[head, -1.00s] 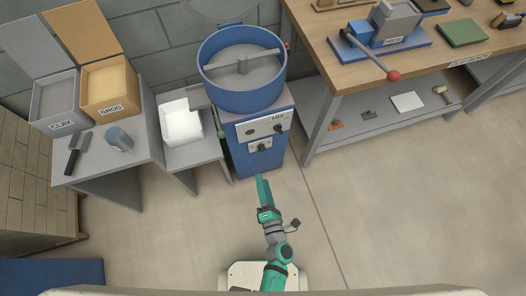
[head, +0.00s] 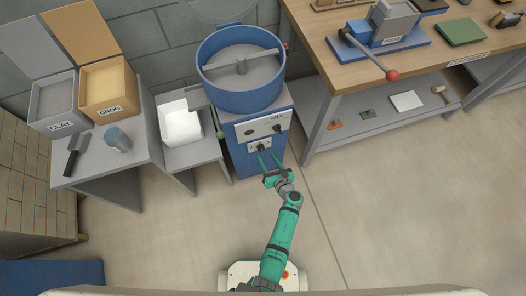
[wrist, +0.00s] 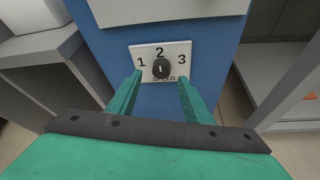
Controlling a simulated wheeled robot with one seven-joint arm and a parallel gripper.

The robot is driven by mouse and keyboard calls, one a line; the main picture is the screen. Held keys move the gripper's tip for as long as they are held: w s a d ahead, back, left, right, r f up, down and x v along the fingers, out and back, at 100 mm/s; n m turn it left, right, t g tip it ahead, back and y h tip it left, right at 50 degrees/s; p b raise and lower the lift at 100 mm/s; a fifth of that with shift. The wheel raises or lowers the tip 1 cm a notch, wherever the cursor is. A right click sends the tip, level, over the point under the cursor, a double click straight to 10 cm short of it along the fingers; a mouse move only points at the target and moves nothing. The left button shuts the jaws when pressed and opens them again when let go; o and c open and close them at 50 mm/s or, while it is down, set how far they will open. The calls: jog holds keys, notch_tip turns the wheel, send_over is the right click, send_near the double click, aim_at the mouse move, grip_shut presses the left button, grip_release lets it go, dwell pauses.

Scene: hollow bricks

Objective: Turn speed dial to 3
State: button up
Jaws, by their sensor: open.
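The speed dial (wrist: 161,69) is a black knob on a white plate marked 1, 2, 3 and SPEED. Its pale pointer mark looks about upright, in line with the 2. In the head view the dial (head: 264,147) sits low on the front of the blue mixer (head: 245,163). My gripper (head: 269,160) is open and empty, just in front of the dial. In the wrist view the green fingers of my gripper (wrist: 158,82) stand to the left and right of the dial, apart from it.
Another black knob (head: 277,128) is on the grey panel above the speed plate. A white bin (head: 182,127) on a low stand is left of the mixer. A wooden workbench (head: 340,70) with a lower shelf is at right. The floor in front is clear.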

aim_at(262, 150)
jog(key=shift+x, duration=2.95)
jog(key=shift+d, duration=0.2)
jog(key=shift+w, duration=0.1)
jog(key=c, duration=1.1)
